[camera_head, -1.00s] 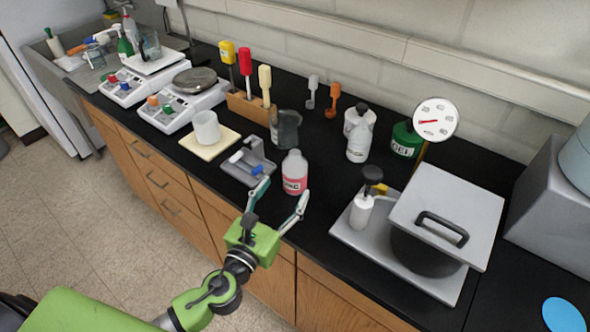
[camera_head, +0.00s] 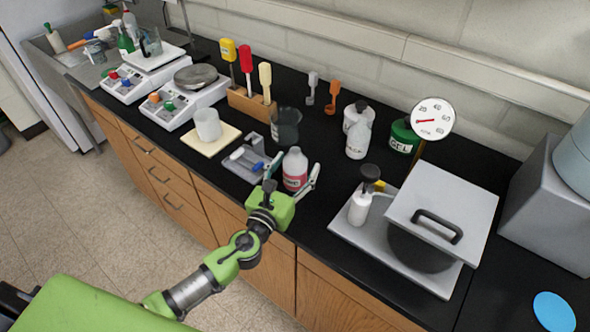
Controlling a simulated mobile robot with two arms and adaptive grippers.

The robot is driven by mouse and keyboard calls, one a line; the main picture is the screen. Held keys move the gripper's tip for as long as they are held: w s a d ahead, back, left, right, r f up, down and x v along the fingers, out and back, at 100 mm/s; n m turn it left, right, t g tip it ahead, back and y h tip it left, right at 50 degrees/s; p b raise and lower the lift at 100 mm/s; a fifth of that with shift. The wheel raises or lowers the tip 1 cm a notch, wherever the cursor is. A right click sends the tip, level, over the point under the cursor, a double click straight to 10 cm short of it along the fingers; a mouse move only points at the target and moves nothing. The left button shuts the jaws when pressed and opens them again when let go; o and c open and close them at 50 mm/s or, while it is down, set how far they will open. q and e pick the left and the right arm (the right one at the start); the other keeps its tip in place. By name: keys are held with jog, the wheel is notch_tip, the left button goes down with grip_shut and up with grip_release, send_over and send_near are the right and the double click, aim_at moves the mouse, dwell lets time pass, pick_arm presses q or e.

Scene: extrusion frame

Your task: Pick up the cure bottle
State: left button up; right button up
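A clear bottle with a grey-white cap and pink contents (camera_head: 294,169) stands upright near the front edge of the black counter. Its label is too small to read surely, but it is the bottle at my gripper. My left gripper (camera_head: 299,163) is open, with one teal-and-white finger on each side of this bottle. The fingers hide part of its lower sides, and I cannot tell whether they touch it. My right gripper is not in view.
A grey tray with small parts (camera_head: 238,167) lies just left of the bottle, and a dark beaker (camera_head: 286,127) stands behind. A white bottle (camera_head: 357,141) and green jar (camera_head: 403,137) stand farther back. A metal tray (camera_head: 345,228) with a lidded pot (camera_head: 440,215) is to the right.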

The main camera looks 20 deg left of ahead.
aim_at(293, 162)
pick_arm(q)
jog(key=c, duration=1.2)
jog(key=shift+c, duration=0.2)
jog(key=shift+r, duration=0.1)
jog(key=shift+r, duration=0.45)
notch_tip(293, 162, up, 3)
jog(key=shift+f+p, duration=0.15)
jog(key=shift+p, duration=0.5)
jog(key=s+a+r+b, duration=0.1)
jog(key=s+a+r, duration=0.4)
jog(key=s+r, duration=0.4)
jog(key=s, duration=0.4)
jog(key=shift+r, duration=0.2)
